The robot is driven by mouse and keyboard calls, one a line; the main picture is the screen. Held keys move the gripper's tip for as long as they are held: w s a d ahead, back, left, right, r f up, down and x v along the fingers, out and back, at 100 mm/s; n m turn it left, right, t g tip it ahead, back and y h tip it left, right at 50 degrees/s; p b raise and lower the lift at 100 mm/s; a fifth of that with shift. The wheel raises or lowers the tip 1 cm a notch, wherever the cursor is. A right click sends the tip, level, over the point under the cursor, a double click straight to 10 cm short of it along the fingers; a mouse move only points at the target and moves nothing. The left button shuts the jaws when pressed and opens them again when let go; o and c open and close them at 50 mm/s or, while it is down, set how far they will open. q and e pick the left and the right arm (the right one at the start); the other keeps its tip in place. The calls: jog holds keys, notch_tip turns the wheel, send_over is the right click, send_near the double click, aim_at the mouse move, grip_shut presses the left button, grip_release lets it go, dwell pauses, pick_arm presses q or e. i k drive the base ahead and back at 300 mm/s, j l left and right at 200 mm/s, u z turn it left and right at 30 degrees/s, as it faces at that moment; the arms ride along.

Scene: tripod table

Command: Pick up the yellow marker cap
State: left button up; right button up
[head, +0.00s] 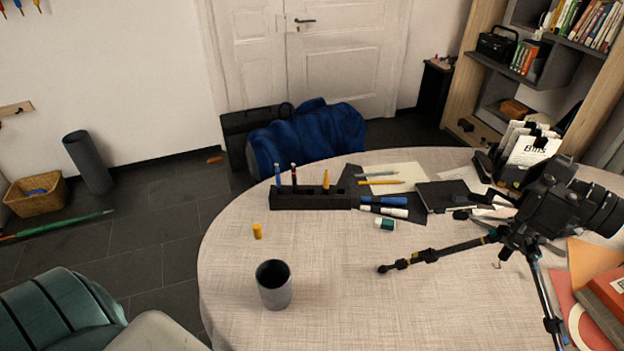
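A small yellow marker cap (257,231) stands upright on the left part of the round table (340,290), which has a light woven cloth. It is apart from the grey cup (274,285) in front of it and the black pen holder (312,198) behind it. Nothing covers the cap. Neither of my grippers shows in the head view.
A camera on a tripod (562,200) occupies the table's right side, one leg reaching toward the middle. A teal chair (60,315) stands at lower left. The front middle is clear.

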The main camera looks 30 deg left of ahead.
aim_at(256, 228)
jog(key=k+j+z, duration=0.15)
jog(key=j, duration=0.35)
jog(key=k+j+z, duration=0.15)
jog(key=j, duration=0.3)
jog(key=k+j+z, duration=0.15)
jog(key=j, duration=0.3)
jog(key=k+j+z, duration=0.15)
jog(key=k+j, duration=0.15)
jog(key=k+j+z, duration=0.15)
jog(key=j, duration=0.35)
jog(key=k, duration=0.1)
